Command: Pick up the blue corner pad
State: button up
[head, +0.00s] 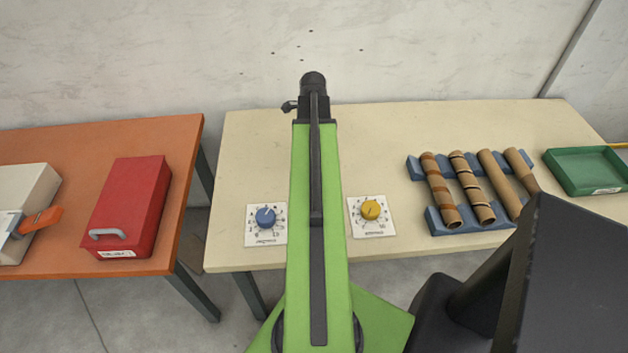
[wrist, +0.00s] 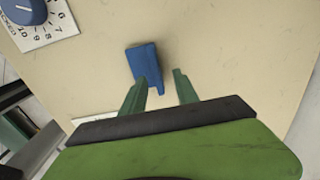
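The blue corner pad (wrist: 142,62) lies on the cream table top in the wrist view, just beyond my left finger. It looks like a small blue block with a narrow tail running down beside that fingertip. I cannot tell whether finger and pad touch. In the head view I cannot see the pad or the fingertips; the green arm covers the middle of the table.
A blue dial (head: 266,217) and a yellow dial (head: 371,210) sit on the cream table (head: 380,130). A blue rack (head: 445,222) holding several brown tubes and a green tray (head: 590,170) stand to the right. A red box (head: 128,205) is on the orange table (head: 110,140).

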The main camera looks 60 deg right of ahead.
jog(key=f+b, duration=0.5)
jog(key=shift+s+a+f, duration=0.2)
jog(key=shift+s+a, duration=0.05)
jog(key=shift+a, duration=0.1)
jog(key=shift+r, duration=0.15)
jog(key=shift+c, duration=0.3)
grip_shut()
